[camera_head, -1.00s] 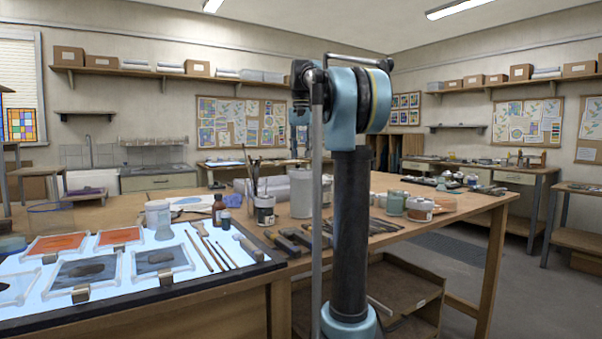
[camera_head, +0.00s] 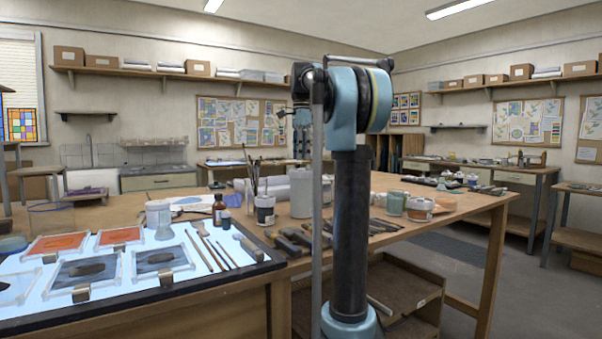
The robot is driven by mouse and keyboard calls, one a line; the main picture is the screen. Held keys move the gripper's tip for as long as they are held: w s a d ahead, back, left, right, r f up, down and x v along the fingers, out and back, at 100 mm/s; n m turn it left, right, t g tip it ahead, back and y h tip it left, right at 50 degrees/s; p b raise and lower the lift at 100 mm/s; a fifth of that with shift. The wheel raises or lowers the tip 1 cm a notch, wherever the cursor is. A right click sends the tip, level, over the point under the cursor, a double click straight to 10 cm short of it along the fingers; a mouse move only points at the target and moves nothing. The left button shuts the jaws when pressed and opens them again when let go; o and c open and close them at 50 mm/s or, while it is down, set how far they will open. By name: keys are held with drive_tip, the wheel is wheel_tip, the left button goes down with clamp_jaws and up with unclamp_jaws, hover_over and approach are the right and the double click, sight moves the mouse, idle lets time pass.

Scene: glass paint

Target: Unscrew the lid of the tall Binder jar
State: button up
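A tall white jar (camera_head: 301,195) stands on the wooden bench, partly covered on its right by my arm's pole. No label is readable, so I cannot tell for sure which is the Binder jar; the white one beside the pole is the tallest. My arm's blue and dark far end (camera_head: 302,120) shows just left of the pole, above the tall jar. The fingers are too small and hidden to make out, and so is any contact with the jar.
A jar of brushes (camera_head: 264,210), a brown bottle (camera_head: 218,210) and a small dark bottle (camera_head: 226,220) stand nearby. Brushes and tools lie in front. Framed glass pieces lie on the light panel (camera_head: 120,307). More jars (camera_head: 419,209) stand right of my arm.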

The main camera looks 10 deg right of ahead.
sight(302, 173)
drive_tip(key=m, duration=0.4)
drive_tip(key=shift+f+m, duration=0.2)
drive_tip(key=shift+m, duration=0.2)
wheel_tip(302, 173, down, 5)
drive_tip(key=shift+r, duration=0.1)
drive_tip(key=shift+s+f, duration=0.25)
drive_tip(key=shift+f, duration=0.2)
drive_tip(key=shift+w+f, duration=0.2)
drive_tip(key=shift+f, duration=0.05)
drive_tip(key=shift+o, duration=1.3)
drive_tip(key=shift+w, duration=0.1)
drive_tip(key=c, duration=0.6)
drive_tip(key=shift+c, duration=0.3)
drive_tip(key=n, duration=0.5)
